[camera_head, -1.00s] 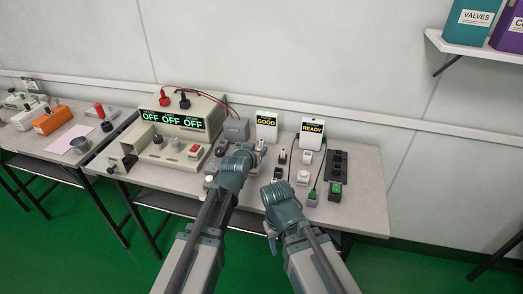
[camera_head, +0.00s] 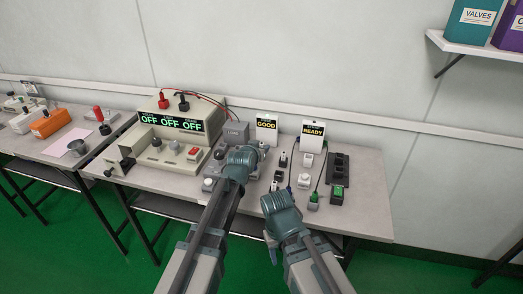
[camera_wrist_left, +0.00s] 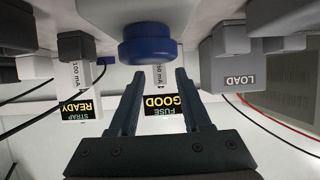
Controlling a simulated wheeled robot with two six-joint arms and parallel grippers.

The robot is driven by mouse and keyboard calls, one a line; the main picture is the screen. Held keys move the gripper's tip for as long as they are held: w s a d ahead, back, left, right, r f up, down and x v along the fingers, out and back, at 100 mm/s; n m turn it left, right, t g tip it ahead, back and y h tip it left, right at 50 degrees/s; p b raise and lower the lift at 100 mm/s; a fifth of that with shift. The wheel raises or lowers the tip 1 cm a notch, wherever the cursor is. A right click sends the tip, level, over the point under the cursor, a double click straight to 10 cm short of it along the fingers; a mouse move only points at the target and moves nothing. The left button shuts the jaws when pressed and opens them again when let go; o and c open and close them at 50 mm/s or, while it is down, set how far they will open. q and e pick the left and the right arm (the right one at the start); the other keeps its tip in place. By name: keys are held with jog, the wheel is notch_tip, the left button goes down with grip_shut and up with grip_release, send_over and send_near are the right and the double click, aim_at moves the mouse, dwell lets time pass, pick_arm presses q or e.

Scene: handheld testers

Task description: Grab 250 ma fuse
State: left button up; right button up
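In the left wrist view, which is upside down, my left gripper (camera_wrist_left: 159,76) has two dark fingers spread apart. A white strip with partly hidden print ending in "mA" (camera_wrist_left: 158,76) appears between them, possibly the fuse; I cannot tell its full rating. A blue round knob (camera_wrist_left: 150,45) covers part of it. A second strip, reading 100 mA (camera_wrist_left: 75,74), is to the left. In the head view my left gripper (camera_head: 256,150) is over the bench, its fingertips mostly hidden by the wrist. My right gripper (camera_head: 284,194) is near the bench's front edge; its fingers are unclear.
A FUSE GOOD sign (camera_head: 267,125) and a STRAP READY sign (camera_head: 313,131) stand at the back. A grey LOAD box (camera_head: 236,132) and a tester reading OFF (camera_head: 171,123) are to the left. Small blocks (camera_head: 304,180) and a dark socket strip (camera_head: 341,166) are right.

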pick_arm(q)
grip_shut()
jog(key=shift+r, duration=0.15)
pick_arm(e)
jog(key=shift+r, duration=0.15)
